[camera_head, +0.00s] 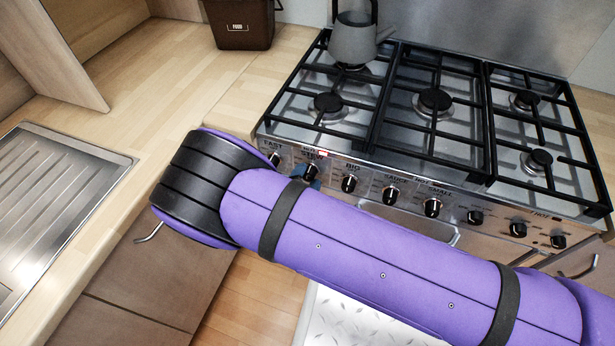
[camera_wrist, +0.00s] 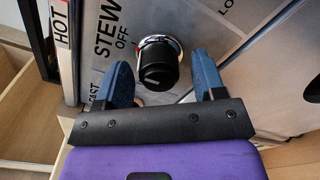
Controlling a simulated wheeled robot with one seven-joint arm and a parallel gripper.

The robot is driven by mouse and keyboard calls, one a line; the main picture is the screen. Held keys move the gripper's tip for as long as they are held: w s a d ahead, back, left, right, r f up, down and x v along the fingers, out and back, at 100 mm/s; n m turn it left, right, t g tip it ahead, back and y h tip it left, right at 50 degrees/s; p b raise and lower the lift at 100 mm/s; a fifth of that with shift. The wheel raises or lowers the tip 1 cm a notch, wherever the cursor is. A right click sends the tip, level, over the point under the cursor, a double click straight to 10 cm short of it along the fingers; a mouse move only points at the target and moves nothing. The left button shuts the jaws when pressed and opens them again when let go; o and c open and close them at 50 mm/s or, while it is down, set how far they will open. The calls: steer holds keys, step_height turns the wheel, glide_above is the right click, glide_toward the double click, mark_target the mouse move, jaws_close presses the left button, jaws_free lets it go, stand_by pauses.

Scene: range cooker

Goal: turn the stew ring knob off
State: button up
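The stew ring knob (camera_wrist: 157,65) is a black knob with a bright metal ring behind it, in the middle of the wrist view. The words STEW and OFF are printed on the panel to its left. My gripper (camera_wrist: 160,61) is open, with one blue finger on each side of the knob. A gap shows between the knob and each finger, and I see no contact. In the head view the stew knob (camera_head: 311,172) is at the left of the knob row, second from the end. A blue finger shows beside it; my purple arm hides most of the gripper.
More knobs (camera_head: 391,195) run along the steel front panel to the right. The hob (camera_head: 435,100) has black grates, and a grey kettle (camera_head: 353,40) stands at its back left. Wooden worktop (camera_head: 150,105) and a steel sink drainer (camera_head: 60,200) lie left.

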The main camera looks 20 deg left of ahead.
steer(key=s, duration=1)
steer(key=shift+s+a, duration=0.35)
steer(key=shift+a, duration=0.05)
steer(key=w+d+r+m+g+h, duration=0.3)
steer(key=w+d+r+m+g, duration=0.15)
steer(key=d+r, duration=0.5)
steer(key=w+d+r+m+g+h, duration=0.3)
steer(key=w+d+r+m+g, duration=0.25)
steer(key=r, duration=0.65)
steer(key=w+d+r+m+g+h, duration=0.25)
steer(key=d+r+m+g, duration=0.2)
steer(key=d+r, duration=0.6)
steer(key=s+d+r+m+g+y, duration=0.1)
steer(key=s+d+r+m+y, duration=0.25)
steer(key=d+r, duration=0.3)
steer(key=s+d+r+m+g+y, duration=0.1)
steer(key=s+d+r+m+y, duration=0.2)
steer(key=d+r, duration=0.4)
steer(key=s+d+r+m+t+y, duration=0.1)
steer(key=s+d+r+t, duration=0.1)
steer(key=s, duration=0.4)
steer(key=s+d+r+m+t+y, duration=0.2)
steer(key=s+d+r, duration=0.2)
steer(key=s, duration=0.3)
steer(key=shift+s+d+r+m, duration=0.15)
steer(key=shift+s+d+m, duration=0.1)
steer(key=shift+s+m, duration=0.05)
